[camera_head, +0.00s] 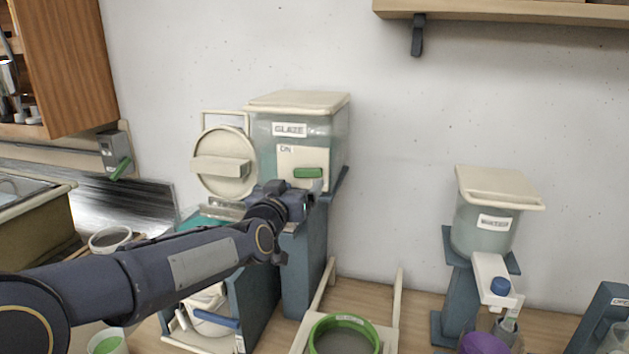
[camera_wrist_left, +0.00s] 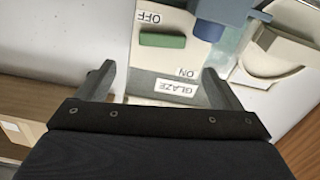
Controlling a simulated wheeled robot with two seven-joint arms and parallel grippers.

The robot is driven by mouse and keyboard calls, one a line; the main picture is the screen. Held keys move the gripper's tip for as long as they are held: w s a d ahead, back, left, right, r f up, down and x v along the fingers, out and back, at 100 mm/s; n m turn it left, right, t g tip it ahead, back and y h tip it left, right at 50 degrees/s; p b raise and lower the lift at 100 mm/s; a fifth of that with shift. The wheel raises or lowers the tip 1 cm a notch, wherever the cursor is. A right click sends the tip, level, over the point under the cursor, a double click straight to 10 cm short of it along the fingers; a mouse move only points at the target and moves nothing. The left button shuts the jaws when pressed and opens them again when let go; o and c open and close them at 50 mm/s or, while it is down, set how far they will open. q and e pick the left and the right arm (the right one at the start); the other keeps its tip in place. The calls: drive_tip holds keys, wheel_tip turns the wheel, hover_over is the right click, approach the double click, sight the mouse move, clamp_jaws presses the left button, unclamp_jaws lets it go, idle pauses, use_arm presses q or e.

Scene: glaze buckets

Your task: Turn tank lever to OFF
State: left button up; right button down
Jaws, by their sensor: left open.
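The glaze tank (camera_head: 335,125) is a translucent bin with a cream lid and a GLAZE label, raised on a blue stand. Its cream front plate (camera_head: 287,157) carries a green lever (camera_head: 308,173), lying level below and right of the ON label. In the left wrist view the picture is upside down; the lever (camera_wrist_left: 162,40) lies across the plate between the OFF and ON labels. My left gripper (camera_head: 309,195) is open and empty just below the lever in the head view. Its spread fingers (camera_wrist_left: 158,70) appear on either side of the plate, with the lever beyond their tips.
A round cream lid with a handle (camera_head: 224,165) stands left of the tank. A second tank (camera_head: 485,220) stands at the right. A wooden shelf (camera_head: 500,10) is above; the wall between the tanks is clear.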

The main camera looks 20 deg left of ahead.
sight(307, 170)
use_arm(q)
drive_tip(key=w+p, duration=0.1)
drive_tip(key=w, duration=0.6)
drive_tip(key=shift+w+r+p, duration=0.1)
drive_tip(key=shift+p, duration=0.25)
drive_tip(key=shift+w, duration=0.45)
